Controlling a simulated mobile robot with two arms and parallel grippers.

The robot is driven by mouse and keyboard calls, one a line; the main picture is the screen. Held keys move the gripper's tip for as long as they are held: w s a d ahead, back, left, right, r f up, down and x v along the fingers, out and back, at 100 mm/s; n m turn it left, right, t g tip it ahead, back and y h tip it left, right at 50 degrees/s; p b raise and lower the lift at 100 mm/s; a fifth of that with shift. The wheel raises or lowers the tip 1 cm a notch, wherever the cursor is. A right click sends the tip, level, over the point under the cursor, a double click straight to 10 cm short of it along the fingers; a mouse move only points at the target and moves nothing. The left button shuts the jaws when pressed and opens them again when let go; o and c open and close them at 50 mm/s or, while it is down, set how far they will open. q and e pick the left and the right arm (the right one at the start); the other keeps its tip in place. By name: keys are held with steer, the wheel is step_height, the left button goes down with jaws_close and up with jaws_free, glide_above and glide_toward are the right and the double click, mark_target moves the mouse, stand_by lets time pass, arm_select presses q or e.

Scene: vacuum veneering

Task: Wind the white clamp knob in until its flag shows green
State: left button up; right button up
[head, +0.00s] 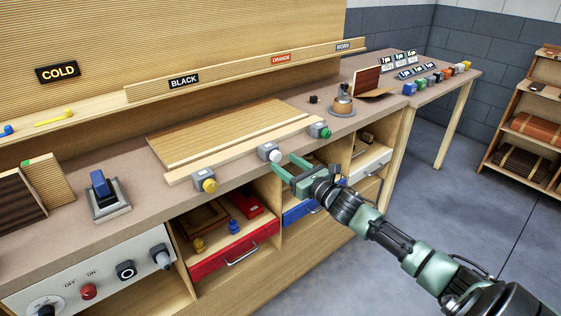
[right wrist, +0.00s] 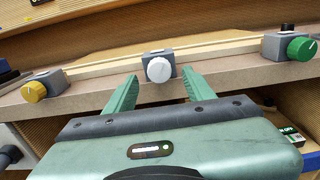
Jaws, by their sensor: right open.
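The white clamp knob (head: 275,156) sits on a grey block at the front edge of the bench, between a yellow and a green knob. In the right wrist view the white knob (right wrist: 159,69) faces the camera, centred between my fingers. My right gripper (head: 283,168) is open and empty, its green fingers pointing at the knob. In the right wrist view the fingertips (right wrist: 159,80) lie to either side of the knob, just short of it or beside it; I cannot tell if they touch. No green flag shows on the white clamp. My left gripper is not in view.
The yellow knob (head: 208,185) is to the left and the green knob (head: 325,133) to the right on the same wooden bar. A wooden panel (head: 225,135) lies behind. Below are an open red drawer (head: 235,250) and a blue drawer (head: 300,211). Floor at right is clear.

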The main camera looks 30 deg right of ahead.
mark_target(275, 156)
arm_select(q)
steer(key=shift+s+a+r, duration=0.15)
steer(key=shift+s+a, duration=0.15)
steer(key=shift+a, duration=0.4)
arm_select(e)
steer(key=shift+w+a, duration=0.15)
steer(key=shift+w, duration=1.25)
steer(key=shift+c, duration=0.3)
jaws_close()
